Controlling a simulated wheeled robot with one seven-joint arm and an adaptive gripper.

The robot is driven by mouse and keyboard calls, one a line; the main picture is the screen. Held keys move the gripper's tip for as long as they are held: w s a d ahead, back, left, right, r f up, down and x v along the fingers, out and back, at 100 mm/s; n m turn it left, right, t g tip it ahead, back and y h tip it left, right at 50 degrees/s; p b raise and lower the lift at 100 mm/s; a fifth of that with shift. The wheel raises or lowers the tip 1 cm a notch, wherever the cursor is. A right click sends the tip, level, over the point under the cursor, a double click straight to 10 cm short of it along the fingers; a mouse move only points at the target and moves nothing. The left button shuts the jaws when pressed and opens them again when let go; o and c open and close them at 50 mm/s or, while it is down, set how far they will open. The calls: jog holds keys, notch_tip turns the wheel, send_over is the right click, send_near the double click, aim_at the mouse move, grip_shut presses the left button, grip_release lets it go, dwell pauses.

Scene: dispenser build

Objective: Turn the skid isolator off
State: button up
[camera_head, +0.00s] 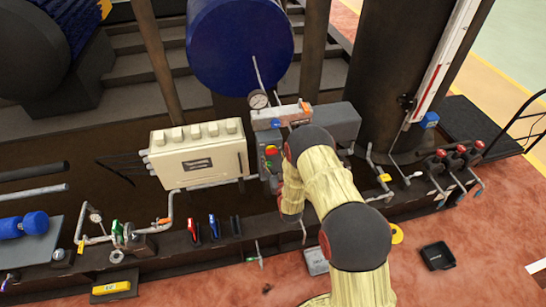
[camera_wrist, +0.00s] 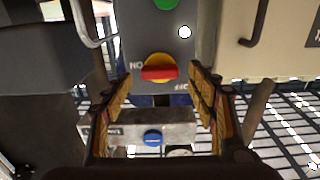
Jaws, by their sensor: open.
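The skid isolator is a red handle on a yellow round base (camera_wrist: 159,69), on a grey box face. It also shows small in the head view (camera_head: 271,150). Its red bar lies about level in the wrist view, where the lettering is upside down: ON at its left, OFF at its lower right. My gripper (camera_wrist: 159,77) is open, with one finger on each side of the isolator in the picture. I cannot tell how far the fingertips are from the handle. In the head view my arm hides the gripper.
A green button (camera_wrist: 166,3) is on the same face. A block with a blue knob (camera_wrist: 152,138) shows between the fingers. A cream junction box (camera_head: 198,153) stands left of the isolator in the head view, and a gauge (camera_head: 258,99) stands above it.

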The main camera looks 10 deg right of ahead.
jog(key=shift+w, duration=0.6)
jog(key=c, duration=0.4)
jog(key=c, duration=0.7)
jog(key=shift+c, duration=0.4)
